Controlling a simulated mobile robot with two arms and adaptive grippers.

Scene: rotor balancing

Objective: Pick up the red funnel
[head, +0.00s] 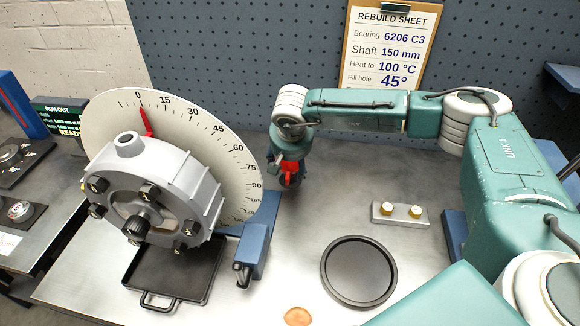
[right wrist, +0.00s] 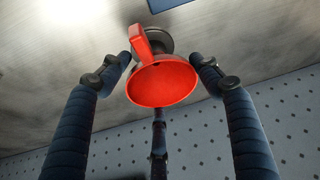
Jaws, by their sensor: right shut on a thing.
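The red funnel (head: 289,168) is in the grasp of my right gripper (head: 290,178) at the middle of the head view, in front of the pegboard. In the right wrist view the red funnel (right wrist: 163,84) sits between the dark blue fingers, with its wide round mouth facing the camera and a red handle-like tab on its upper left. My right gripper is shut on it. In the head view the fingers hide much of the funnel. My left gripper is not in view.
A grey housing (head: 155,178) with a large angle dial (head: 237,150) stands at left above a black tray (head: 190,280). A black ring (head: 328,280), a block with two brass caps (head: 400,221) and a blue bracket (head: 258,240) are on the bench. A rebuild sheet (head: 390,50) hangs behind.

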